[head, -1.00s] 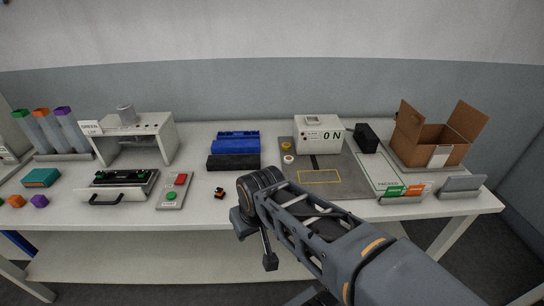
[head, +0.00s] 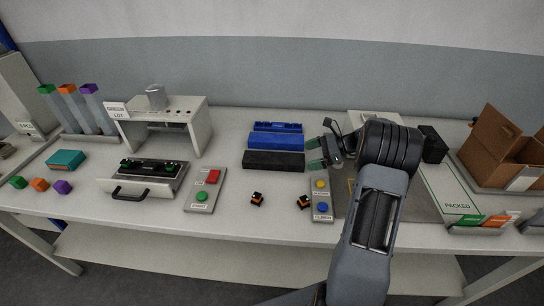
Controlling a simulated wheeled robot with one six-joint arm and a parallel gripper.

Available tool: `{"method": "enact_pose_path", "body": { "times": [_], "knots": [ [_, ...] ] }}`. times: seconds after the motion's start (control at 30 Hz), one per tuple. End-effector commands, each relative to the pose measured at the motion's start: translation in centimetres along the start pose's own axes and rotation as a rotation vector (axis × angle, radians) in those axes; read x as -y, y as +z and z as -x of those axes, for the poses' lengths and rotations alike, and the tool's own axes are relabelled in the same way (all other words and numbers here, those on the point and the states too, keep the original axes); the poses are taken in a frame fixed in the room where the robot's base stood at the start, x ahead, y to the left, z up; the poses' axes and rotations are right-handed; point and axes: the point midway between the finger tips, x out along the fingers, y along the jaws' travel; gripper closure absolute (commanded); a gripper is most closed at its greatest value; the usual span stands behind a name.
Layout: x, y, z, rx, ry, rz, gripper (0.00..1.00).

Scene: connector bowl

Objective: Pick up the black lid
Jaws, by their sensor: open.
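The black lid (head: 275,160), a long dark bar, lies on the table in front of the blue trays (head: 276,141) near the middle of the head view. My gripper (head: 316,154) is just right of the lid's right end, pointing left. Its two greenish fingertips are apart and nothing shows between them. The lid is in full view and looks apart from the fingers, though the exact gap and height are hard to tell.
Two small dark connectors (head: 257,199) (head: 305,202) lie in front. A red and green button panel (head: 205,190) and a drawer-like fixture (head: 146,180) are left. An open carton (head: 493,146) is at right.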

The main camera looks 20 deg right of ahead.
Motion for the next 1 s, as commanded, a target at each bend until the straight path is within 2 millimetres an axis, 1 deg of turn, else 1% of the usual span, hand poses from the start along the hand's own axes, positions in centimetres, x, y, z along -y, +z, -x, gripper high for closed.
{"method": "enact_pose_path", "body": {
  "times": [0.03, 0.13, 0.47, 0.57, 0.8, 0.87, 1.0],
  "knots": [
    [0.3, -0.6, 0.3, 0.017, -0.012, -0.022, 0.03],
    [0.6, -1.0, 0.4, 0.037, -0.026, -0.044, 0.03],
    [0.8, -1.2, -1.6, 0.042, -0.036, -0.053, 0.03],
    [0.7, -1.1, -2.7, 0.041, -0.034, -0.052, 0.03],
    [0.7, -0.9, -6.0, 0.041, -0.032, -0.051, 0.03],
    [0.7, -0.9, -6.4, 0.041, -0.032, -0.051, 0.03],
    [0.7, -0.9, -6.5, 0.040, -0.032, -0.050, 0.03]
  ]
}}
